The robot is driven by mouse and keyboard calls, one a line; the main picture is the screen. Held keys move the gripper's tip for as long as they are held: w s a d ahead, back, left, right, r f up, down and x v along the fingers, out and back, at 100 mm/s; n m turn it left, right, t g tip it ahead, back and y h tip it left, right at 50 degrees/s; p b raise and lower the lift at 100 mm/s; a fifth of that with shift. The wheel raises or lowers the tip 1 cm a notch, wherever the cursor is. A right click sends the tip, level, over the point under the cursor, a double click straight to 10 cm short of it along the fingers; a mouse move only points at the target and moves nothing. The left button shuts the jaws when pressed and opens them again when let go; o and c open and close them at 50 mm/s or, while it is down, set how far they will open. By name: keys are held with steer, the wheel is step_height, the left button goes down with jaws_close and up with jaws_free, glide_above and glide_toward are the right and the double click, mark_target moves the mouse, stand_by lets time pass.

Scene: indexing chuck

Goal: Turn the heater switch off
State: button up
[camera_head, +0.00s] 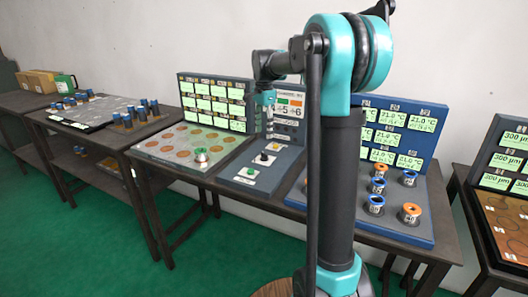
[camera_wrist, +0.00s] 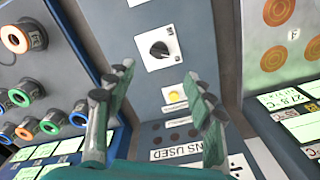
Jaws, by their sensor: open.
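A black rotary switch (camera_wrist: 160,49) with a pale pointer line sits on a white plate on a blue-grey panel. Small marks stand beside it, too blurred to read, so I cannot tell its setting. In the head view the same dark knob (camera_head: 265,157) is on the low sloped panel in the middle of the table. My gripper (camera_wrist: 157,76) is open and empty, its fingers spread to either side in front of the panel, apart from the switch. In the head view my gripper (camera_head: 267,100) hangs above that panel, in front of the upright display.
A yellow round lamp or button (camera_wrist: 175,96) sits near the switch. A green button (camera_head: 247,171) is on the panel's front part. Left is a plate with round pads (camera_head: 175,152); right is a blue board (camera_head: 395,223) with several ringed cylinders.

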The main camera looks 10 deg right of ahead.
mark_target(264, 153)
step_height(264, 153, down, 10)
steer(key=shift+r, duration=0.2)
steer(key=c, duration=1.1)
